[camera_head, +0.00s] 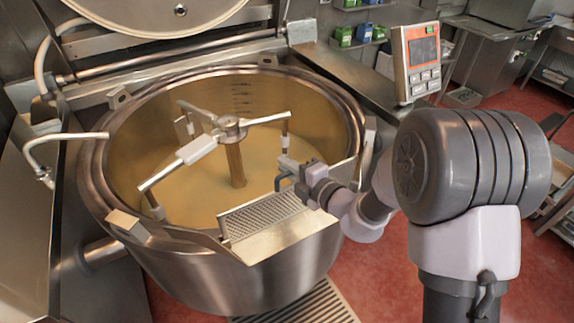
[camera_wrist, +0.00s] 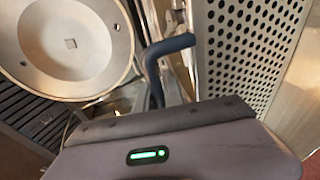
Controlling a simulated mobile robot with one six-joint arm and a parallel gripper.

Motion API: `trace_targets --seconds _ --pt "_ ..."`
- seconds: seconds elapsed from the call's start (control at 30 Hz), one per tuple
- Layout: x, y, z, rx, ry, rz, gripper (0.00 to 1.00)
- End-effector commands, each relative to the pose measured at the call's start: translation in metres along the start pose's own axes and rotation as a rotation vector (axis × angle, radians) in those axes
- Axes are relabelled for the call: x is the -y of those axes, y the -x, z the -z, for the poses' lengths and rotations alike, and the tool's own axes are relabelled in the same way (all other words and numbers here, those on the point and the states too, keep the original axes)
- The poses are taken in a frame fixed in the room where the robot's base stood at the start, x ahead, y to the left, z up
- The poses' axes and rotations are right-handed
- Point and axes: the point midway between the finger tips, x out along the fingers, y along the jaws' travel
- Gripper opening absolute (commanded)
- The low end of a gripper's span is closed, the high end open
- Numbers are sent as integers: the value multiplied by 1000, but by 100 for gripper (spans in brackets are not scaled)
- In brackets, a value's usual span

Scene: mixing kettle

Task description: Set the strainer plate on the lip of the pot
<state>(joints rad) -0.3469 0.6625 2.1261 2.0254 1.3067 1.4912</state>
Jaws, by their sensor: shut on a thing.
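The strainer plate (camera_head: 266,215), a grey perforated metal sheet, is over the front lip of the large steel pot (camera_head: 205,275). Its holes also show at the right of the wrist view (camera_wrist: 250,45). My gripper (camera_head: 284,180) is shut at the plate's upper right end, by a dark bent bar that looks like its handle (camera_wrist: 168,46). The fingertips and the exact grip are hidden. The plate lies close along the lip, tilted in the picture; I cannot tell whether it rests on it or hangs just above.
A stirrer (camera_head: 230,125) with several arms stands in the tan liquid (camera_head: 200,195) inside the pot. The raised lid (camera_head: 150,15) is behind. A control box (camera_head: 418,62) stands at the right, near my arm. A bent tap (camera_head: 60,145) is at the left.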

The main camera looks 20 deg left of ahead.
Motion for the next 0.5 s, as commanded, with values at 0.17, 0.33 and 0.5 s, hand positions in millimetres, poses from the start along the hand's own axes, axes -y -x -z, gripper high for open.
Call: trace_targets --seconds 0.17,0.33,0.5 --pt "-2 0 0 1 1 -3 0" --pt "-2 0 0 1 1 -3 32" --pt "-1 0 0 0 0 -2 38"
